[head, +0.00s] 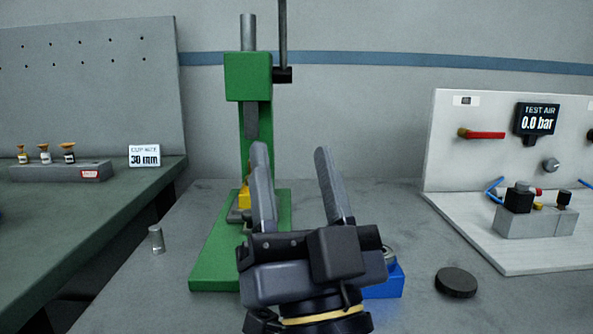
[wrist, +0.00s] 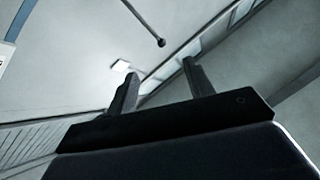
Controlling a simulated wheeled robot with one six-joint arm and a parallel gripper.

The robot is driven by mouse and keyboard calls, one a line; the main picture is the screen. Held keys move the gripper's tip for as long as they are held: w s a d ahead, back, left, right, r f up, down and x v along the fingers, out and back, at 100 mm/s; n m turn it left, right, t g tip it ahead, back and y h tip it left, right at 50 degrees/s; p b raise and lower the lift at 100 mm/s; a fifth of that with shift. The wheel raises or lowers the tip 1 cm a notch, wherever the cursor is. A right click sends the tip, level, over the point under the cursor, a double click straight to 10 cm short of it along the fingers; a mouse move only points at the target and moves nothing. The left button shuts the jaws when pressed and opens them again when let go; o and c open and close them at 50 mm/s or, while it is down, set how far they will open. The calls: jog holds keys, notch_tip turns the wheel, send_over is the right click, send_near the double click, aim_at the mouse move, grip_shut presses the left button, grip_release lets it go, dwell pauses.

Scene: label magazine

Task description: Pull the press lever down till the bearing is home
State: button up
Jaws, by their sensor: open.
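The green press (head: 249,76) stands on the grey bench, with its ram (head: 251,120) pointing down from the head. Its lever (head: 283,40) is a dark rod rising from a black hub at the right of the head and leaving the top of the head view. In the wrist view a dark rod with a ball end (wrist: 150,28), likely the lever, shows beyond the fingers. My gripper (head: 293,165) is open and empty, pointing up in front of the press, apart from the lever. Something yellow (head: 244,196) sits on the press base, partly hidden by my gripper. I cannot make out the bearing under the ram.
A blue block (head: 386,281) with a metal ring on it stands right of my gripper, partly hidden. A dark disc (head: 456,282) and a small metal cylinder (head: 156,239) lie on the bench. A white test-air panel (head: 455,190) stands at the right.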

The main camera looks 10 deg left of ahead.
dwell(0.3)
jog(key=x, duration=1.1)
jog(key=shift+s+d, duration=0.1)
jog(key=shift+s, duration=0.05)
